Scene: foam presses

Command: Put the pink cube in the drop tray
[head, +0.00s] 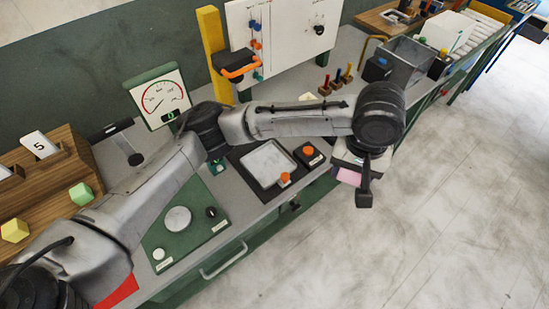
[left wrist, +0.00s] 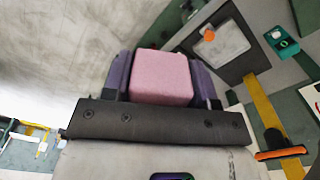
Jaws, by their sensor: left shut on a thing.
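The pink cube (left wrist: 161,78) is held between the two fingers of my left gripper (left wrist: 160,64) in the left wrist view. In the head view, my left gripper (head: 354,180) hangs beyond the bench's front edge, over the floor, and the cube (head: 348,175) shows as a small pink patch partly hidden by a finger. A shallow pale tray (head: 268,160) on a dark base lies on the bench left of the gripper; I cannot tell if it is the drop tray. It also shows in the left wrist view (left wrist: 222,42). My right gripper is out of view.
An orange button (head: 308,151) sits beside the pale tray. A dial gauge (head: 160,96) and a white panel with an orange handle (head: 238,70) stand behind. A green plate with a round disc (head: 178,220) is at the front left.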

